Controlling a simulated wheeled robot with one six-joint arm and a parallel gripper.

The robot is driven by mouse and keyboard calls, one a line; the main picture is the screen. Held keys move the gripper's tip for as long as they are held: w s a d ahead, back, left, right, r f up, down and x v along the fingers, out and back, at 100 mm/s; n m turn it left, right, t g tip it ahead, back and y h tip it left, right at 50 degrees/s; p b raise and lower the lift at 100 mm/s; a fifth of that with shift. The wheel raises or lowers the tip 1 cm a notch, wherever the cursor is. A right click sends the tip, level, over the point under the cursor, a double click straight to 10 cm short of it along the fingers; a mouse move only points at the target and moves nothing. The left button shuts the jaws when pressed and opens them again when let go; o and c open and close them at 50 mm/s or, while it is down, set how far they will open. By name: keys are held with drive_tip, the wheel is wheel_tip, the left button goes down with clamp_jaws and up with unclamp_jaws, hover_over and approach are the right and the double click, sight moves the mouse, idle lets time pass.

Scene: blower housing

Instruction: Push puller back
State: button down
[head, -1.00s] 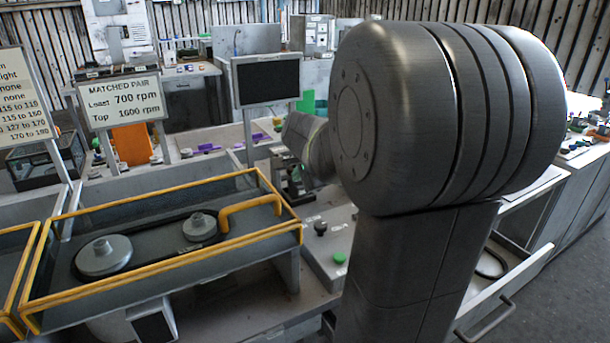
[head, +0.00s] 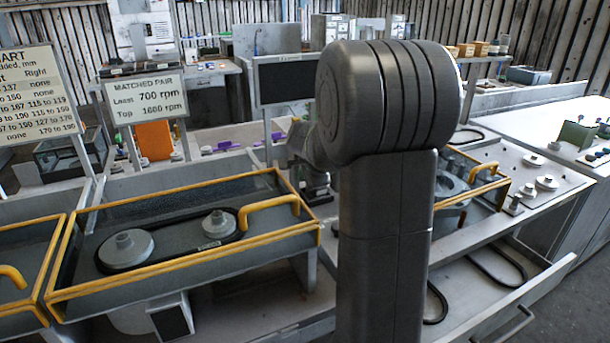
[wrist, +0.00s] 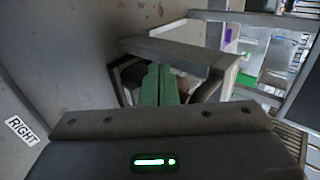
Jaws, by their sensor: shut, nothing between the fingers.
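In the wrist view my gripper (wrist: 159,88) shows as two green fingers held together with nothing between them. A grey crossbar (wrist: 172,50) lies just beyond the fingertips; I cannot tell whether they touch it, or whether it is part of the puller. No part is clearly identifiable as the puller. In the head view my arm stands in front of the work area and hides most of the gripper. The left housing (head: 85,290) has a yellow-edged frame and a belt around two pulleys, a large one (head: 126,248) and a small one (head: 219,223).
A grey panel labelled RIGHT (wrist: 22,130) is close on the left in the wrist view. A second yellow-handled housing (head: 484,178) stands right of my arm. An open drawer (head: 500,290) with belts juts out at the lower right. A dark monitor (head: 285,80) stands behind.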

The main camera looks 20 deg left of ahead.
drive_tip(key=w+a+p, duration=0.6)
drive_tip(key=w+a, duration=0.2)
drive_tip(key=a, duration=0.1)
drive_tip(key=shift+w+a+r+p, duration=0.15)
drive_tip(key=shift+w+a+p, duration=0.15)
drive_tip(key=shift+a, duration=0.05)
